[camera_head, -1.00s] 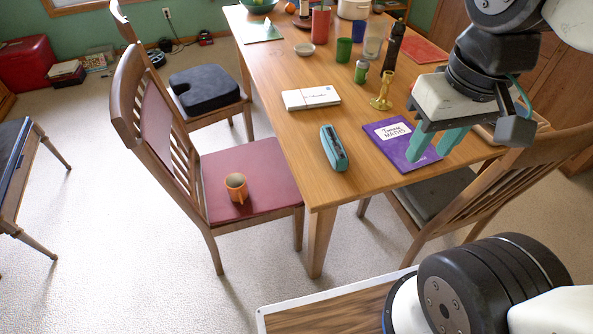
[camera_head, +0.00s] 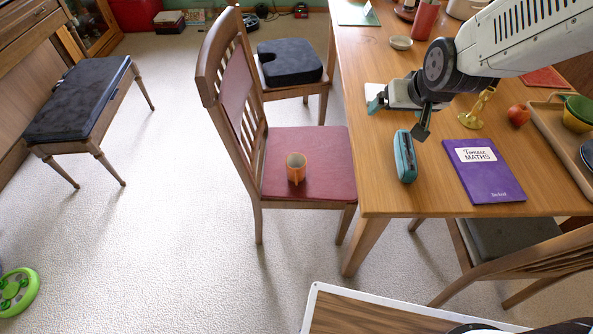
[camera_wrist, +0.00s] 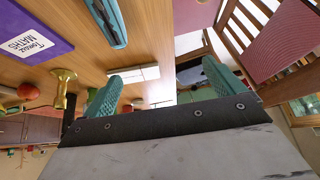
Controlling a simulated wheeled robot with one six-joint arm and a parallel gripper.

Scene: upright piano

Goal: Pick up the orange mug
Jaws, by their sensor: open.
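The orange mug (camera_head: 296,168) stands upright on the red seat of a wooden chair (camera_head: 330,150) in the head view. My gripper (camera_head: 378,98) is over the table, above and to the right of the mug in the picture and well apart from it. Its teal fingers are spread with nothing between them in the wrist view (camera_wrist: 163,88). The mug cannot be made out in the wrist view. In the head view my arm hides part of the tabletop.
The chair's tall backrest (camera_head: 228,90) rises left of the mug. The wooden table (camera_head: 385,193) is to the right, with a teal pencil case (camera_head: 405,157) and purple book (camera_head: 484,171). A cushioned chair (camera_head: 290,62) stands behind. Open floor (camera_head: 190,220) lies left and in front.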

